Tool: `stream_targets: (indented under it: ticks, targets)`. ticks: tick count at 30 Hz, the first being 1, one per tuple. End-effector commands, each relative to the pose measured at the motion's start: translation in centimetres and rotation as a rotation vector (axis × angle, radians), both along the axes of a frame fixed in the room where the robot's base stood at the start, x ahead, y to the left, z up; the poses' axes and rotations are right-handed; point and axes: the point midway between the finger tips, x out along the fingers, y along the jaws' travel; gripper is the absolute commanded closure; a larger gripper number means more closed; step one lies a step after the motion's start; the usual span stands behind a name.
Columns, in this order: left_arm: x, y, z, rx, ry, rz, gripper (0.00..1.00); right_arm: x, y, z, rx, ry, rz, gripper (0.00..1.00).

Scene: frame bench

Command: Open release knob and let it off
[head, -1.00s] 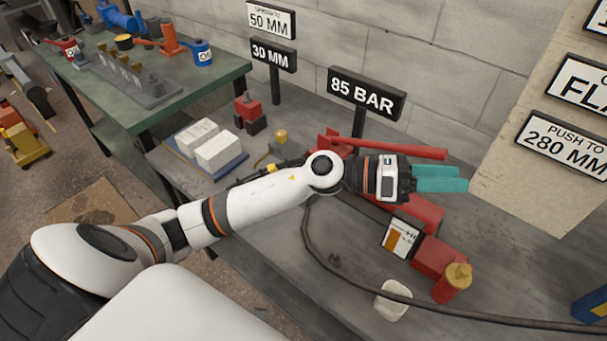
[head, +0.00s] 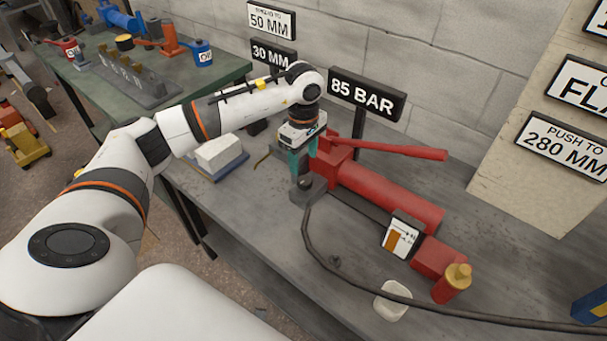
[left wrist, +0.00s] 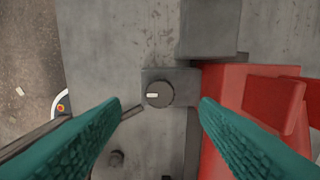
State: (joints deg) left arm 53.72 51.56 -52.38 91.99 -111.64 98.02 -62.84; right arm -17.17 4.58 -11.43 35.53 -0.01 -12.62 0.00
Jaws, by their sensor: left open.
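The release knob (left wrist: 159,94) is a dark round knob with a short white mark, on a grey block at the end of the red hand pump (head: 385,198). In the left wrist view it lies between and beyond the two teal fingertips. My left gripper (head: 303,163) points down over that end of the pump, open and empty. Its fingers (left wrist: 160,112) stand apart on either side of the knob, and no contact shows. In the head view the gripper partly covers the knob end. My right gripper is in no view.
The red pump lever (head: 395,150) runs right beside my left gripper. The 85 BAR sign (head: 366,95) stands behind. A black hose (head: 345,268) curves across the grey bench. A gauge (head: 402,233) and a brass-topped red cylinder (head: 456,280) lie right. White blocks (head: 220,154) sit left.

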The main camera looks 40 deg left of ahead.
Motion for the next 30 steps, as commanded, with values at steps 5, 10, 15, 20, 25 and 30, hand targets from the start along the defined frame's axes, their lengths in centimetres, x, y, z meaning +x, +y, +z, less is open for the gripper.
stream_targets:
  ticks: [5,10,15,20,25,30]
  targets:
    - [-0.1,-0.1,-3.7,-0.002,0.005,0.000,0.45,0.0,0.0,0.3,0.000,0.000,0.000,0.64]
    - [-0.1,-0.1,-6.0,-0.003,0.002,-0.001,0.45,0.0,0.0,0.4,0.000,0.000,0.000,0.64]
    - [0.0,-0.1,-6.9,-0.002,-0.001,-0.001,0.45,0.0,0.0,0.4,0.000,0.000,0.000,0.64]
    - [0.0,-0.1,-7.0,-0.002,-0.001,-0.001,0.45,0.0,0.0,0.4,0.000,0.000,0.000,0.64]
    - [0.0,-0.1,-7.0,-0.002,-0.001,-0.001,0.54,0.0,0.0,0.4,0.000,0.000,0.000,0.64]
    - [0.0,-0.1,-7.0,-0.003,-0.001,-0.001,0.82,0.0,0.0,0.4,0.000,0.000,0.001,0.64]
